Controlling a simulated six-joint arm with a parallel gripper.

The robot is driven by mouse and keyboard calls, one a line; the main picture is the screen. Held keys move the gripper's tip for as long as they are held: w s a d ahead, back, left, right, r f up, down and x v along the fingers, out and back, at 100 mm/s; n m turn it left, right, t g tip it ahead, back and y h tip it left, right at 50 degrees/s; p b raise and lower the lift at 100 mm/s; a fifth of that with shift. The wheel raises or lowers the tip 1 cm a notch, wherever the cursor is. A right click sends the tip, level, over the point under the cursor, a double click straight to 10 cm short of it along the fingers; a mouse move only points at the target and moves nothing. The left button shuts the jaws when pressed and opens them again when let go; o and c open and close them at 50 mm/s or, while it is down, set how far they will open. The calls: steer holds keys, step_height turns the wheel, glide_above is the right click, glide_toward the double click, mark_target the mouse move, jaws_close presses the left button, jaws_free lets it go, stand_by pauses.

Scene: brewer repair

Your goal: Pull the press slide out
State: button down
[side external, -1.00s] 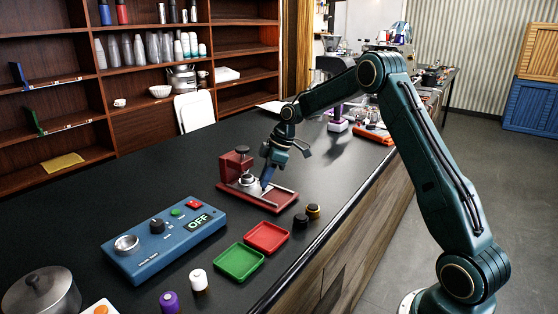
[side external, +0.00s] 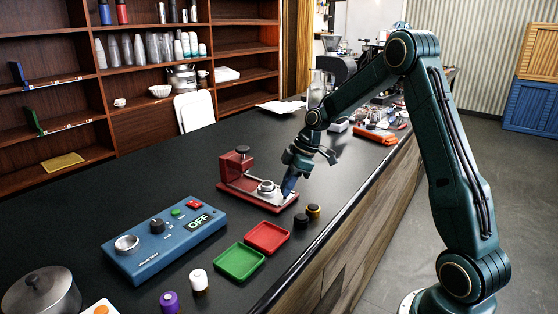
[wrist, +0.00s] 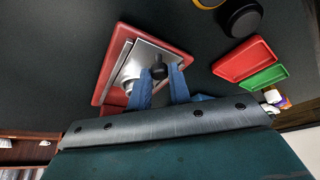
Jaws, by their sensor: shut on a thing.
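The red press (side external: 236,165) stands on the dark counter, with a black knob on top of its upright. Its silver press slide (side external: 262,193) lies on the red base, carrying a round metal cup (side external: 266,186) that stands clear of the upright, toward the right end. My gripper (side external: 289,189) is low at the right end of the base. In the wrist view the blue fingertips (wrist: 160,84) are on either side of a dark knob (wrist: 159,70) at the end of the silver slide (wrist: 150,52), shut on it. The fingers partly hide the slide and cup.
A red tray (side external: 268,236) and a green tray (side external: 240,261) sit in front of the press. A black cap (side external: 300,221) and a brown one (side external: 313,211) stand close to its right. A blue control box (side external: 165,240) reads OFF.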

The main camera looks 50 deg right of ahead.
steer(key=c, duration=1.3)
jaws_free()
steer(key=shift+s, duration=0.25)
steer(key=shift+r, duration=0.1)
steer(key=v, duration=1.3)
steer(key=shift+r, duration=0.35)
steer(key=s+a+r+m+h, duration=0.1)
steer(key=s+a+r+m, duration=0.15)
steer(key=s+a, duration=0.35)
steer(key=s+a+r+m+h, duration=0.1)
steer(key=s+a+r+m, duration=0.2)
steer(key=a, duration=0.6)
steer(key=s+a+f+m+t, duration=0.1)
steer(key=s+a, duration=0.1)
steer(key=s, duration=0.5)
steer(key=s+a+f+m+t+h, duration=0.1)
steer(key=s+a+f+m, duration=0.1)
steer(key=s, duration=0.6)
